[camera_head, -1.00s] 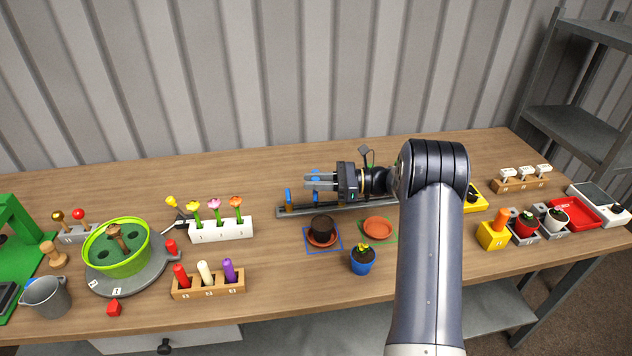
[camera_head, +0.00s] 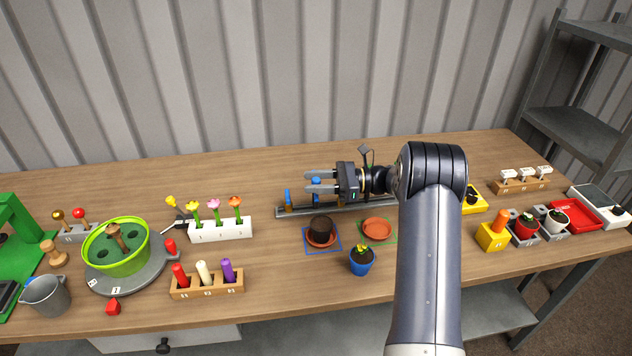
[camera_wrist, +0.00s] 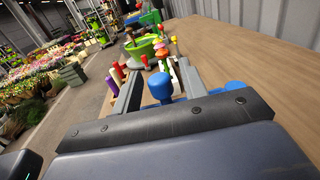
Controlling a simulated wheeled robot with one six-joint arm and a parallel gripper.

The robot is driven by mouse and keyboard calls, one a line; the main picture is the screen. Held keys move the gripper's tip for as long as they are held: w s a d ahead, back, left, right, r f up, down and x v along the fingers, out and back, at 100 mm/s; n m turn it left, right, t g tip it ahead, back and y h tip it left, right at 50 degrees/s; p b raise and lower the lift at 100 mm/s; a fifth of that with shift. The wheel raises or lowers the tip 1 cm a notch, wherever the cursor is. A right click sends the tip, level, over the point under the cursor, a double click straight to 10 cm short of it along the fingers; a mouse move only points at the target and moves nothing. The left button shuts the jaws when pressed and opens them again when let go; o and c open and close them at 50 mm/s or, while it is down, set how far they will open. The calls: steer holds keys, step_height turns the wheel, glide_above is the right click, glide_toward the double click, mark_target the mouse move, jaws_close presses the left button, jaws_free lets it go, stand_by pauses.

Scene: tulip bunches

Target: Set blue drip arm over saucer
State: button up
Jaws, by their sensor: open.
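A grey rail (camera_head: 347,208) lies along the back of the table with blue upright parts on it. One blue part (camera_head: 288,196) stands at its left end. Another blue knob-topped part (camera_head: 316,185) stands farther right, at my gripper (camera_head: 308,181). My gripper is open and points left. In the wrist view the rounded blue knob (camera_wrist: 160,87) is between the spread fingers of my gripper (camera_wrist: 160,70), with gaps showing beside it. One terracotta saucer (camera_head: 333,241) holds a dark pot (camera_head: 321,227) inside a blue outline. An empty terracotta saucer (camera_head: 377,230) lies inside a green outline.
A blue pot with a plant (camera_head: 362,261) stands in front of the saucers. A white flower holder (camera_head: 221,230) is left of the rail. A yellow block (camera_head: 491,238) and small pots are at the right. The table behind the rail is clear.

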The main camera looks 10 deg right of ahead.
mark_target(316, 179)
step_height(316, 179, up, 10)
steer(key=shift+r, duration=0.1)
stand_by(0.4)
